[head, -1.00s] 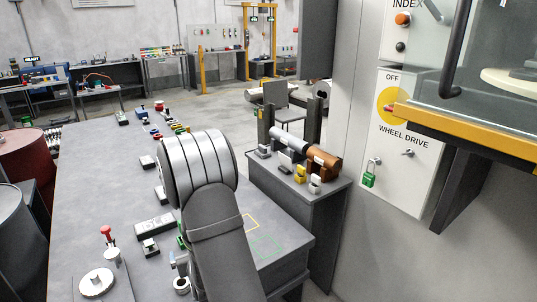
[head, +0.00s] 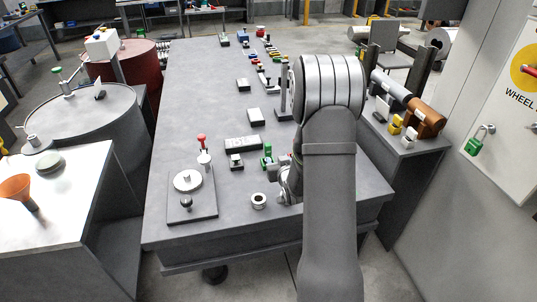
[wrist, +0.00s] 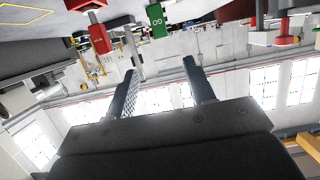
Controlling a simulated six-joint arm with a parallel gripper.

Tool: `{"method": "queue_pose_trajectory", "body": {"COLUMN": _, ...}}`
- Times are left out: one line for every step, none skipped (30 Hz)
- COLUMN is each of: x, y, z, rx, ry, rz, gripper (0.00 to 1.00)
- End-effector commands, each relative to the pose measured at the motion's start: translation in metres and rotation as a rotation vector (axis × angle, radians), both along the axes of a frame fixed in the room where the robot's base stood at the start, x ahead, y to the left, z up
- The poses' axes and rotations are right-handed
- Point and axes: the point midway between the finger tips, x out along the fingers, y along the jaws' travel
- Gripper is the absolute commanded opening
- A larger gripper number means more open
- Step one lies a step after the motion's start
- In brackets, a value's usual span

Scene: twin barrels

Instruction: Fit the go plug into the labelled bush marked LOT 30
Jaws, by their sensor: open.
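The green go plug (head: 267,157) stands on the bench beside my arm. In the wrist view a green block marked GO (wrist: 157,20) shows at the top, beyond the fingertips and apart from them. My gripper (wrist: 160,68) is open with nothing between its fingers. In the head view it is mostly hidden behind my arm. A pale ring-shaped bush (head: 258,200) stands on the bench, left of and nearer than my wrist. I can read no LOT 30 mark on it.
A red block (wrist: 99,39) is beside the green one in the wrist view. A fixture with a red knob (head: 202,142) and round disc (head: 188,180) stands left on the bench. A dark labelled block (head: 243,144) lies behind the plug. The front bench edge is clear.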

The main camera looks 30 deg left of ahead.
Motion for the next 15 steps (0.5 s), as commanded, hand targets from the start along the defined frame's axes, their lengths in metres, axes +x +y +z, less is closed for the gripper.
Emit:
{"method": "queue_pose_trajectory", "body": {"x": 0.005, "y": 0.004, "z": -0.002, "rx": 0.001, "ry": -0.001, "rz": 0.003, "gripper": 0.49}}
{"method": "queue_pose_trajectory", "body": {"x": 0.008, "y": 0.007, "z": -0.004, "rx": 0.000, "ry": 0.000, "rz": 0.003, "gripper": 0.49}}
{"method": "queue_pose_trajectory", "body": {"x": 0.013, "y": 0.012, "z": -0.005, "rx": 0.002, "ry": -0.001, "rz": 0.004, "gripper": 0.49}}
{"method": "queue_pose_trajectory", "body": {"x": 0.016, "y": 0.017, "z": -0.008, "rx": 0.001, "ry": -0.001, "rz": 0.004, "gripper": 0.49}}
{"method": "queue_pose_trajectory", "body": {"x": 0.021, "y": 0.021, "z": -0.010, "rx": 0.001, "ry": -0.001, "rz": 0.003, "gripper": 0.49}}
{"method": "queue_pose_trajectory", "body": {"x": 0.027, "y": 0.027, "z": -0.012, "rx": 0.001, "ry": -0.001, "rz": 0.003, "gripper": 0.49}}
{"method": "queue_pose_trajectory", "body": {"x": 0.031, "y": 0.031, "z": -0.015, "rx": 0.001, "ry": -0.001, "rz": 0.003, "gripper": 0.49}}
{"method": "queue_pose_trajectory", "body": {"x": 0.036, "y": 0.036, "z": -0.016, "rx": 0.001, "ry": -0.001, "rz": 0.003, "gripper": 0.49}}
{"method": "queue_pose_trajectory", "body": {"x": 0.041, "y": 0.042, "z": -0.019, "rx": 0.001, "ry": -0.001, "rz": 0.003, "gripper": 0.49}}
{"method": "queue_pose_trajectory", "body": {"x": 0.045, "y": 0.046, "z": -0.021, "rx": 0.000, "ry": 0.000, "rz": 0.004, "gripper": 0.49}}
{"method": "queue_pose_trajectory", "body": {"x": 0.050, "y": 0.050, "z": -0.022, "rx": 0.002, "ry": -0.001, "rz": 0.004, "gripper": 0.49}}
{"method": "queue_pose_trajectory", "body": {"x": 0.055, "y": 0.056, "z": -0.025, "rx": 0.001, "ry": -0.001, "rz": 0.003, "gripper": 0.49}}
{"method": "queue_pose_trajectory", "body": {"x": 0.059, "y": 0.059, "z": -0.027, "rx": 0.000, "ry": 0.000, "rz": 0.003, "gripper": 0.49}}
{"method": "queue_pose_trajectory", "body": {"x": 0.063, "y": 0.063, "z": -0.028, "rx": 0.001, "ry": -0.001, "rz": 0.003, "gripper": 0.49}}
{"method": "queue_pose_trajectory", "body": {"x": 0.067, "y": 0.067, "z": -0.030, "rx": 0.001, "ry": -0.001, "rz": 0.003, "gripper": 0.49}}
